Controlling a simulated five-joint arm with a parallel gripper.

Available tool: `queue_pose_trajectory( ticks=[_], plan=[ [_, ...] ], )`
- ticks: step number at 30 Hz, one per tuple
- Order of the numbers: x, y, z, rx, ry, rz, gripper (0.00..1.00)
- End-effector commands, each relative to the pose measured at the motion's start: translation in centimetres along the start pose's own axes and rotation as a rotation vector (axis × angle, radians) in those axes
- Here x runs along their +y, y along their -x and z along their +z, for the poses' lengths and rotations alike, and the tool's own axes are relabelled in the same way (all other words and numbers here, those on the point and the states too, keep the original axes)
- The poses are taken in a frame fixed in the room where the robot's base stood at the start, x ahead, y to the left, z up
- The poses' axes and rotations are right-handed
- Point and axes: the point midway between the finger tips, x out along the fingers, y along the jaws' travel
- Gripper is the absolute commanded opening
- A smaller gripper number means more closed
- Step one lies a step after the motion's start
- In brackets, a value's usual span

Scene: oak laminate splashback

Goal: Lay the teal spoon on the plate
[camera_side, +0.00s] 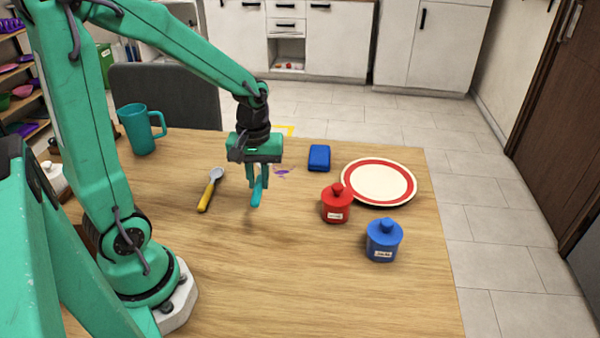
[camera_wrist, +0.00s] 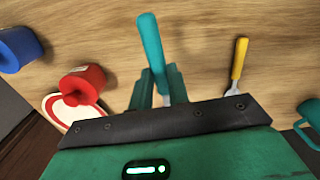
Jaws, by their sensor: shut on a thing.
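My gripper (camera_side: 257,178) is shut on the teal spoon (camera_side: 256,193) and holds it above the wooden table, left of the middle. In the wrist view the spoon's teal handle (camera_wrist: 152,47) sticks out beyond the fingers (camera_wrist: 158,88); its bowl end is hidden by my gripper. The plate (camera_side: 379,165), cream with a red ring, lies on the right side of the table, apart from my gripper. Its top looks empty. Part of the plate also shows at the left of the wrist view (camera_wrist: 52,104).
A red jar (camera_side: 337,205) and a blue jar (camera_side: 384,242) stand in front of the plate. A blue block (camera_side: 319,158) lies left of it. A yellow-handled spoon (camera_side: 209,191) lies left of my gripper, with a teal mug (camera_side: 141,129) behind. The front table area is clear.

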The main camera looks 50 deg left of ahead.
Motion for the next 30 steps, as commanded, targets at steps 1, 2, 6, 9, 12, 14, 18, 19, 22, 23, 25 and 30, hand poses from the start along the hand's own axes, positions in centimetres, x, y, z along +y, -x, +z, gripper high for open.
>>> queue_pose_trajectory(
  ticks=[1, 2, 6, 9, 12, 14, 18, 19, 22, 23, 25, 30],
  plan=[
    [0.0, 0.0, 0.0, 0.000, 0.000, 0.000, 0.00],
    [0.0, 0.0, 0.0, 0.000, 0.000, 0.000, 0.00],
    [0.0, 0.0, 0.0, 0.000, 0.000, 0.000, 0.00],
    [0.0, 0.0, 0.0, 0.000, 0.000, 0.000, 0.00],
    [0.0, 0.0, 0.0, 0.000, 0.000, 0.000, 0.00],
    [0.0, 0.0, 0.0, 0.000, 0.000, 0.000, 0.00],
    [0.2, 0.0, -0.2, 0.000, -0.004, 0.000, 0.00],
    [0.3, 0.1, -0.2, 0.000, -0.006, 0.000, 0.00],
    [0.8, 0.2, -0.7, 0.000, -0.017, 0.000, 0.00],
    [1.1, 0.2, -0.9, 0.000, -0.022, 0.000, 0.00],
    [1.7, 0.4, -1.4, 0.000, -0.036, 0.000, 0.00],
    [4.1, 0.9, -3.2, 0.000, -0.085, 0.000, 0.00]
  ],
)
